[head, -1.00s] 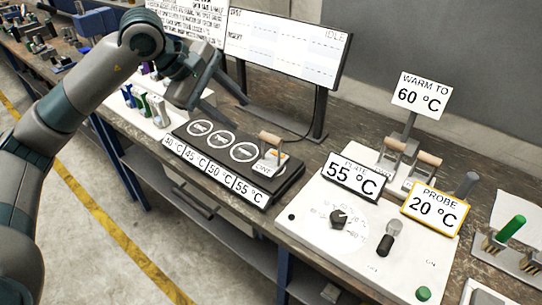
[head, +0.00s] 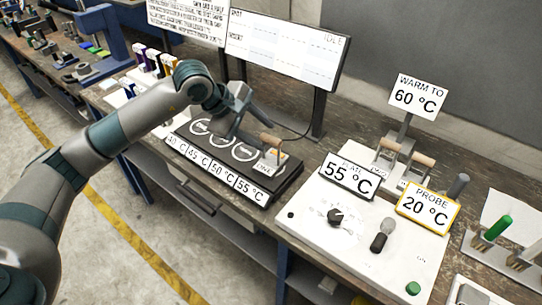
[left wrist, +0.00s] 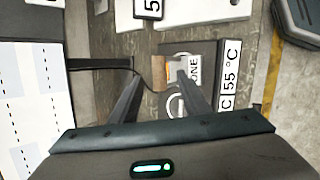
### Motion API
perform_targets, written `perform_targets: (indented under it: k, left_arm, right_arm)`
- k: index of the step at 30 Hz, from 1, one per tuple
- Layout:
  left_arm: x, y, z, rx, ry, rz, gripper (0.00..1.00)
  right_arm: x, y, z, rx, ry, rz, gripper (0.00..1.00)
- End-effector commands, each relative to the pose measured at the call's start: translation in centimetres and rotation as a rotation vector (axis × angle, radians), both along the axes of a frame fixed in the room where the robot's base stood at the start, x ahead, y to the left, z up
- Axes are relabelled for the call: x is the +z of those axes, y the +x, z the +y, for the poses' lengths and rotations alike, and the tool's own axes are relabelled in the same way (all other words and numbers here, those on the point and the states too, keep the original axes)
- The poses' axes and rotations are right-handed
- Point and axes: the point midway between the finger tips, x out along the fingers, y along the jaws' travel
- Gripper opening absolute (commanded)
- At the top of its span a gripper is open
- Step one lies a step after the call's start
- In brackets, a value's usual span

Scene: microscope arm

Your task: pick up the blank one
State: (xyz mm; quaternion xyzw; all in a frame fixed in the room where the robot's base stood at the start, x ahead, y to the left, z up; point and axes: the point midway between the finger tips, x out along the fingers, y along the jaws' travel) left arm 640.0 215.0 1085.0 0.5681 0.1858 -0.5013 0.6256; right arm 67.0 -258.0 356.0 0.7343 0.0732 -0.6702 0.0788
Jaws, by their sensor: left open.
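A block with a wooden handle and a white label ending in "ONE" (head: 272,157) sits at the right end of a dark slab (head: 286,182), at the 55 °C place. The slab's other three places show white-ringed circles. The block also shows in the left wrist view (left wrist: 176,72), just beyond the fingertips. My left gripper (head: 240,120) is open over the slab, left of the block. Its two spread fingers show in the left wrist view (left wrist: 158,78) with nothing gripped. Two more wooden-handled blocks (head: 404,160) stand in a rack behind the 55 °C plate sign. Their labels are mostly hidden. My right gripper is out of view.
A white control box (head: 350,240) with a knob and a probe (head: 382,236) stands to the right. A "WARM TO 60 °C" sign (head: 418,97) rises behind it. A screen (head: 285,50) on a stand is behind the slab. Coloured items (head: 150,62) stand at the left.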

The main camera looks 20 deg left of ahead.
Motion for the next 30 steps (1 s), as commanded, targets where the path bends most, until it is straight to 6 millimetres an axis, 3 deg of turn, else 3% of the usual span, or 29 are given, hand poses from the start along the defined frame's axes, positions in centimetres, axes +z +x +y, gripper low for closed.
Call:
perform_targets:
  k: [8, 18, 30]
  left_arm:
    - [-0.3, 0.3, -0.4, -0.001, -0.002, 0.002, 0.43]
    - [-3.0, 1.7, -1.9, 0.0, -0.002, 0.003, 0.43]
    - [-4.1, 2.2, -2.3, 0.0, 0.0, -0.001, 0.43]
  right_arm:
    - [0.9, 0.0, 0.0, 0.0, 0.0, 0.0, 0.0]
    - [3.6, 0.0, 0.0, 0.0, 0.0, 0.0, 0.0]
    - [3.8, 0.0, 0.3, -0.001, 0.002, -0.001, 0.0]
